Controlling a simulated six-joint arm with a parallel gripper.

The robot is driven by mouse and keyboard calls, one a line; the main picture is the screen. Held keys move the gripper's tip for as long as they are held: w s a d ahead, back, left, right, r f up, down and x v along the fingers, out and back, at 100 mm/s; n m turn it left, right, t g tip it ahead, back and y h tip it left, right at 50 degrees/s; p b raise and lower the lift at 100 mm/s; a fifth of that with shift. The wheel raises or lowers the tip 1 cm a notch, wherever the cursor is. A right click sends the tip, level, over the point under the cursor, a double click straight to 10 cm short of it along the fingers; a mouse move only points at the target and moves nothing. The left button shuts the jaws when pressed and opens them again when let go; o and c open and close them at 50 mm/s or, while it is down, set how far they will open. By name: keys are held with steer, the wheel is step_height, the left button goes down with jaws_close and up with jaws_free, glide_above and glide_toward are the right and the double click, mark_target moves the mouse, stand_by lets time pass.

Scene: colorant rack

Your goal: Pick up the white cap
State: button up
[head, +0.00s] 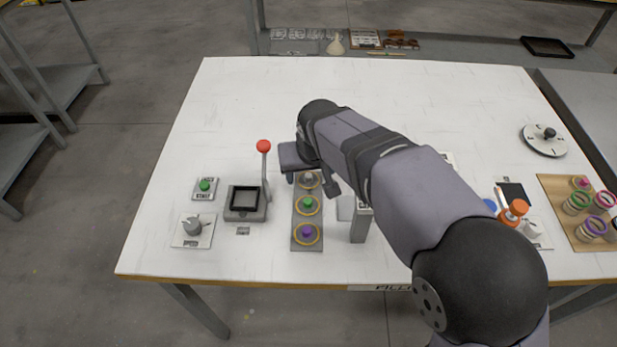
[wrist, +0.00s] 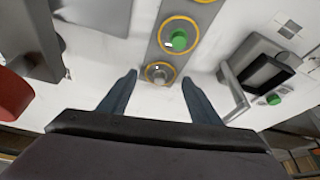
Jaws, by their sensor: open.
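The white cap (head: 308,177) sits in the far ringed spot of a grey rack (head: 306,243), partly hidden by my arm in the head view. It looks greyish white in the wrist view (wrist: 158,74). A green cap (head: 308,203) is in the middle spot and a purple cap (head: 307,231) in the near spot. My gripper (wrist: 158,78) is open and empty. Its two blue fingers point toward the rack's end, one on each side of the white cap in the picture. I cannot tell how high the fingertips are above the cap.
A lever device with a red knob (head: 263,146) stands left of the rack. A grey upright block (head: 361,223) stands close on its right. A start button (head: 204,186) and a dial (head: 192,226) are further left. Several colorant jars stand on a wooden board (head: 560,190) at right. The table's back left is clear.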

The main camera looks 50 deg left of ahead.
steer(key=shift+w+a+f, duration=0.1)
steer(key=shift+f, duration=0.2)
steer(key=c, duration=1.1)
steer(key=shift+r, duration=0.15)
